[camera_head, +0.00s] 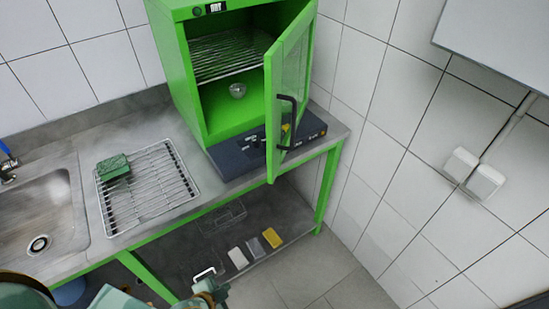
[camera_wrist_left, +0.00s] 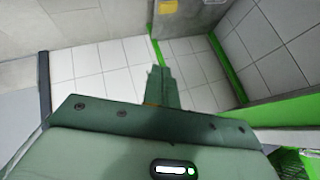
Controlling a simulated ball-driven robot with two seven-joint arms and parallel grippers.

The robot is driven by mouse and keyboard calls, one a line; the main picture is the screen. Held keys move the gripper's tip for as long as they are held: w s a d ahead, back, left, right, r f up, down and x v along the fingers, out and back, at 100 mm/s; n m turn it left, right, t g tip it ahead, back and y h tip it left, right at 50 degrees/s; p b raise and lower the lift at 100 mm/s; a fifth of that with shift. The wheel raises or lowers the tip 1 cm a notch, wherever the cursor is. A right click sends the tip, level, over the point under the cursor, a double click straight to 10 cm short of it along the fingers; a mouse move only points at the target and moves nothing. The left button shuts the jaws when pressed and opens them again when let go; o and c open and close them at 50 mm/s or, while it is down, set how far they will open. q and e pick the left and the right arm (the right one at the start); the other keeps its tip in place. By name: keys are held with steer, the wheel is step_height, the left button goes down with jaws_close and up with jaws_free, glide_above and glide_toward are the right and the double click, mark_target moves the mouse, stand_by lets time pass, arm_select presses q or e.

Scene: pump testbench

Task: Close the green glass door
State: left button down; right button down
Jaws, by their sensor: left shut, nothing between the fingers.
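The green glass door (camera_head: 291,68) belongs to a green cabinet (camera_head: 178,62) on the steel counter. The door stands open, swung out to the front right, with a dark bar handle (camera_head: 287,122) on it. My left gripper (camera_head: 210,287) is low at the bottom edge of the head view, in front of the counter and well away from the door. In the left wrist view its fingers (camera_wrist_left: 160,82) are together with nothing between them. My right gripper is not in view.
A dark device (camera_head: 315,124) lies beneath the cabinet. The lower shelf holds small items, including a yellow one (camera_head: 272,238). Floor at right is clear.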

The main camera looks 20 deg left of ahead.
arm_select(q)
steer(key=w+d+r+m+t+h+p, duration=0.1)
steer(key=w+d+r+m+t, duration=0.15)
steer(key=w+r, duration=0.45)
steer(key=w+d+r+m+t+h+p, duration=0.1)
steer(key=w+d+r+m+t, duration=0.15)
steer(key=r, duration=0.85)
steer(key=m+t+h+p, duration=0.2)
steer(key=m+t+h, duration=0.15)
steer(key=m, duration=0.35)
glide_toward(273, 154)
steer(key=s+d+r, duration=0.2)
steer(key=d+r, duration=0.1)
steer(key=d, duration=0.2)
steer(key=shift+t+y, duration=0.25)
steer(key=w, duration=0.6)
steer(key=w+p, duration=0.1)
steer(key=w, duration=0.2)
steer(key=shift+a+f, duration=0.35)
steer(key=shift+w, duration=0.1)
